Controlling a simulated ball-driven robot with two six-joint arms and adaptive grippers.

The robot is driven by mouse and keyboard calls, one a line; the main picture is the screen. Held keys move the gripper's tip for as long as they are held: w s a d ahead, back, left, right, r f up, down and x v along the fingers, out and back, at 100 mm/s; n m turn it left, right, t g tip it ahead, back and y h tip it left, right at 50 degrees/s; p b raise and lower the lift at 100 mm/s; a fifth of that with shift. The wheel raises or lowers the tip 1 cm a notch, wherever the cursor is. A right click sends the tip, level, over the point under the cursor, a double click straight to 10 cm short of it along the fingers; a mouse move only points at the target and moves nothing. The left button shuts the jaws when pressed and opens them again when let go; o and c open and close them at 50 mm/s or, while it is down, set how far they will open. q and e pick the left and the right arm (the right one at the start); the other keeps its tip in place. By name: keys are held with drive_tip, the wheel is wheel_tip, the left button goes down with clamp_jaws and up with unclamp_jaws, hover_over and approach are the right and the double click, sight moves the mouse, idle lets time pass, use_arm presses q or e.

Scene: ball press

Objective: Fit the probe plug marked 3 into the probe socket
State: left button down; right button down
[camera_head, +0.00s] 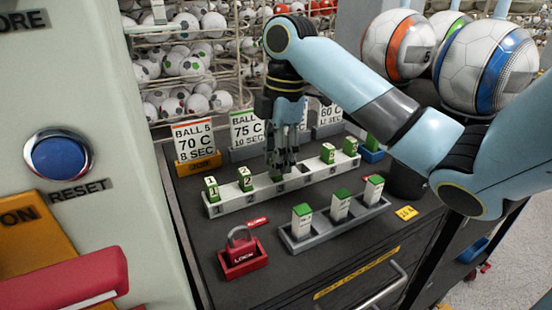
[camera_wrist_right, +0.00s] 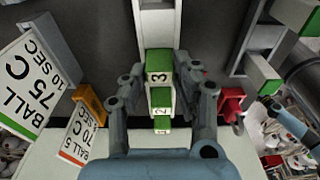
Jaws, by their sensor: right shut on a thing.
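The probe plug marked 3 (camera_wrist_right: 159,66) has a green top and a white face. It sits between the fingers of my right gripper (camera_head: 283,168) in the right wrist view, and the fingers are shut on it. In the head view the gripper points down at the place marked 3 on the long white rack (camera_head: 310,178) and mostly hides the plug. I cannot tell whether the plug is seated or slightly lifted. Plugs 1 (camera_head: 211,189) and 2 (camera_head: 245,179) stand upright in the rack to the left. I cannot make out the probe socket. My left gripper is not in view.
A grey tray (camera_head: 335,228) with several green-topped white blocks stands in front of the rack. A red lock block (camera_head: 243,258) is at the front left. Sign cards (camera_head: 194,140) stand behind the rack.

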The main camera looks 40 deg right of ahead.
drive_tip(key=shift+f, duration=0.1)
drive_tip(key=c, duration=1)
unclamp_jaws()
wheel_tip(320, 180, up, 12)
drive_tip(key=d+p, duration=0.1)
drive_tip(key=p, duration=0.8)
drive_tip(key=shift+s+d, duration=0.2)
